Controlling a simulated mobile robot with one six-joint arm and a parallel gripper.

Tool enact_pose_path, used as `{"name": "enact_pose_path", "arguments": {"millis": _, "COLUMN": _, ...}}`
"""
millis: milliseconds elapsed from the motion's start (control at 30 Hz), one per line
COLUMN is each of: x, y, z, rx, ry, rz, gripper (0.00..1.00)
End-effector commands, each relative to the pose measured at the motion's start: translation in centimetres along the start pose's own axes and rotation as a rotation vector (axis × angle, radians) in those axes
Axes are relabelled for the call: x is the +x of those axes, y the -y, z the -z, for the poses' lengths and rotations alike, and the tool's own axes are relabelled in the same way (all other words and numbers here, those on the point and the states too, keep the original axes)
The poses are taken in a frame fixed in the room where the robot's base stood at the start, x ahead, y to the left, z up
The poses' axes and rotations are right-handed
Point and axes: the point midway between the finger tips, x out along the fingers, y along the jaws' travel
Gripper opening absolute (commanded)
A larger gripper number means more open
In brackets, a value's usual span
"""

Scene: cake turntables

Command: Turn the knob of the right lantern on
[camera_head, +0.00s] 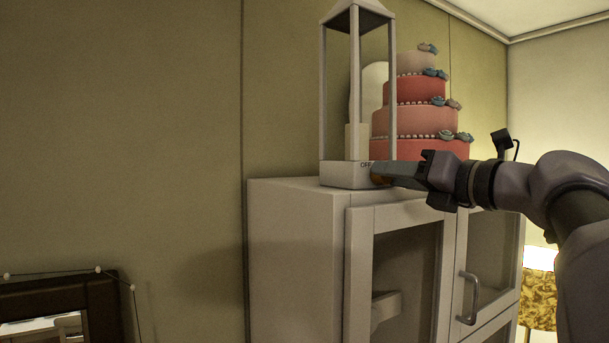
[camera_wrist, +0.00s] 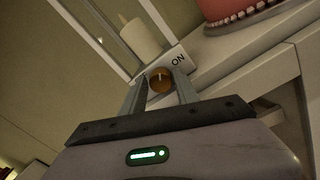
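The lantern (camera_head: 346,174) is a tall pale frame with a white candle (camera_head: 356,141), standing on top of the cabinet. Its base reads "OFF" in the head view and "ON" in the wrist view. The orange-brown knob (camera_wrist: 160,80) on its front lies between my fingertips, with a pale mark pointing up in that picture. It shows partly in the head view (camera_head: 379,175), mostly behind my fingers. My gripper (camera_head: 392,174) comes in from the right. In the wrist view my gripper (camera_wrist: 161,84) has a finger close against each side of the knob, with no clear gap.
A tiered pink and red cake (camera_head: 416,121) stands just behind and right of the lantern. Below is the grey cabinet (camera_head: 295,240) with glass doors and a handle (camera_head: 465,298). A lit lamp (camera_head: 540,285) is at lower right.

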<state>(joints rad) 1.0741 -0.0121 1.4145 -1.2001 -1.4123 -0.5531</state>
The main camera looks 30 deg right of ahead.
Motion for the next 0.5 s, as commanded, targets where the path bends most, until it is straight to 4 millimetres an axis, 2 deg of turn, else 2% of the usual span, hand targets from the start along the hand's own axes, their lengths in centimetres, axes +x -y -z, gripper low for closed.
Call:
{"name": "enact_pose_path", "arguments": {"millis": 33, "x": 0.0, "y": 0.0, "z": 0.0, "rx": 0.000, "ry": 0.000, "rz": 0.000, "gripper": 0.49}}
{"name": "enact_pose_path", "arguments": {"millis": 67, "x": 0.0, "y": 0.0, "z": 0.0, "rx": 0.000, "ry": 0.000, "rz": 0.000, "gripper": 0.53}}
{"name": "enact_pose_path", "arguments": {"millis": 367, "x": -0.1, "y": 0.0, "z": 0.0, "rx": -0.001, "ry": -0.001, "rz": 0.000, "gripper": 0.53}}
{"name": "enact_pose_path", "arguments": {"millis": 500, "x": -1.5, "y": 0.2, "z": 0.1, "rx": -0.001, "ry": 0.001, "rz": 0.002, "gripper": 0.53}}
